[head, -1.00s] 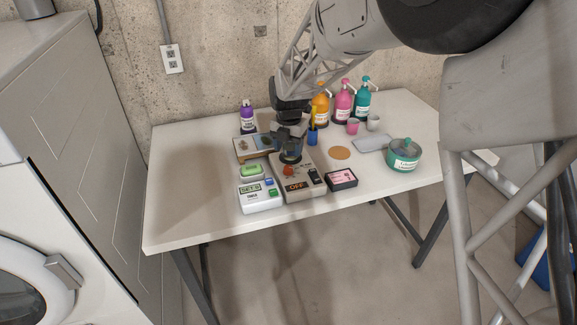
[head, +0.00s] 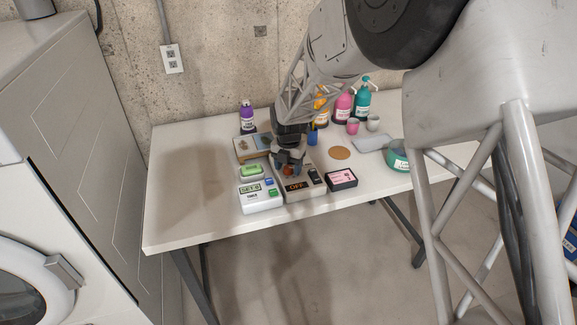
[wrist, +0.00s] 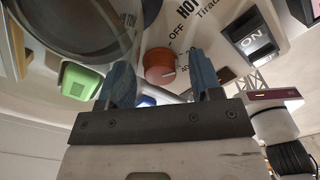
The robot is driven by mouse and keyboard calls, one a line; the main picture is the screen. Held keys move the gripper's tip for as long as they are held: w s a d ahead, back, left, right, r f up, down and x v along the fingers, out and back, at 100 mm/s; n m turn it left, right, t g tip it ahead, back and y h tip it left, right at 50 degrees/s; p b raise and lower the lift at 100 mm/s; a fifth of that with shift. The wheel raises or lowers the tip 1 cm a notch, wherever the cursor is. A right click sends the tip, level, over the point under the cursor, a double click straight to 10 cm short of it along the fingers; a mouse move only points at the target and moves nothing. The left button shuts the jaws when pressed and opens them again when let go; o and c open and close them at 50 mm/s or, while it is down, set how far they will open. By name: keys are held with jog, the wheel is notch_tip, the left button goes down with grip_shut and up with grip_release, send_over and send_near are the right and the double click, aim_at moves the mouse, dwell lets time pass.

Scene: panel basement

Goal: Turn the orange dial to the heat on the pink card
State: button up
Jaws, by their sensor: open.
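The orange dial (wrist: 158,66) is on the front of the hot plate (wrist: 180,24), with a pale mark on its face, beside OFF and a partly hidden number. In the head view the hot plate (head: 302,196) stands near the table's front edge with an OFF display, and only a bit of orange dial shows. My gripper (head: 288,169) is over the dial. In the wrist view my open gripper (wrist: 161,80) has one blue fingertip on each side of the dial; I cannot tell whether they touch it. The pink card (head: 342,179) lies on a dark box right of the hot plate; its writing is too small to read.
A white device (head: 261,197) with a display and a green block (head: 251,171) stand close on the left. A glass vessel (wrist: 85,38) stands close to the dial. Pump bottles (head: 343,107) stand at the back. The table's left side (head: 185,190) is clear.

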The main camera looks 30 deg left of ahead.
jog(key=c, duration=0.9)
jog(key=shift+m, duration=1.5)
jog(key=o, duration=0.9)
